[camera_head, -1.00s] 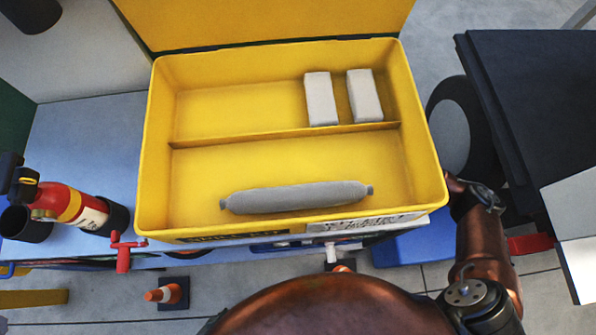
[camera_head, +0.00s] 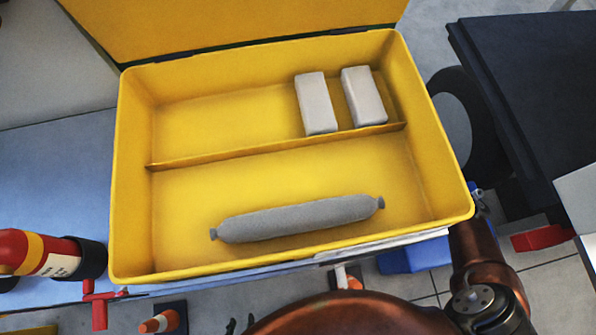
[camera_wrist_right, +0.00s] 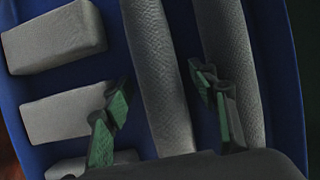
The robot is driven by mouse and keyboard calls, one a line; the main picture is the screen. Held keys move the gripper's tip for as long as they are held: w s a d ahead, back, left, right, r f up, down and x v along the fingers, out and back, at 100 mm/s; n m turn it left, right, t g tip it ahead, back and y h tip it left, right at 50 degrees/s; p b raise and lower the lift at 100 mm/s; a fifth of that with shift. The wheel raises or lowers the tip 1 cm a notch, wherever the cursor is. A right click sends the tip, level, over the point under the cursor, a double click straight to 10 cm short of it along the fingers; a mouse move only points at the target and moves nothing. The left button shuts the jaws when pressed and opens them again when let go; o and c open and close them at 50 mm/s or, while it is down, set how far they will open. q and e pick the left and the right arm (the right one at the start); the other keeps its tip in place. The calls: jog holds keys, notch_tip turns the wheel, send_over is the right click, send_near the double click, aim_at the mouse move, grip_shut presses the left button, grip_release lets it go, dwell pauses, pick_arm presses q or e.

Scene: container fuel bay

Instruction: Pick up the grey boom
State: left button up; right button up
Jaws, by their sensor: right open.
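A grey boom (camera_head: 298,217) lies in the front compartment of the yellow case (camera_head: 458,207). No gripper touches it. In the right wrist view my right gripper (camera_wrist_right: 165,105) is open, with green pads. A grey boom (camera_wrist_right: 157,70) runs between its fingers in the picture, and another grey boom (camera_wrist_right: 235,60) lies to the right. They are in a blue container (camera_wrist_right: 118,35). Contact cannot be told.
Two pale blocks (camera_head: 316,103) (camera_head: 363,97) stand in the case's rear compartment behind a divider (camera_head: 230,154). Grey blocks (camera_wrist_right: 55,40) lie left in the wrist view. A red extinguisher (camera_head: 40,253) is at left, a dark table (camera_head: 530,80) at right.

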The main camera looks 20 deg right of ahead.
jog(key=c, duration=1.3)
jog(key=shift+r, duration=0.1)
jog(key=shift+c, duration=0.2)
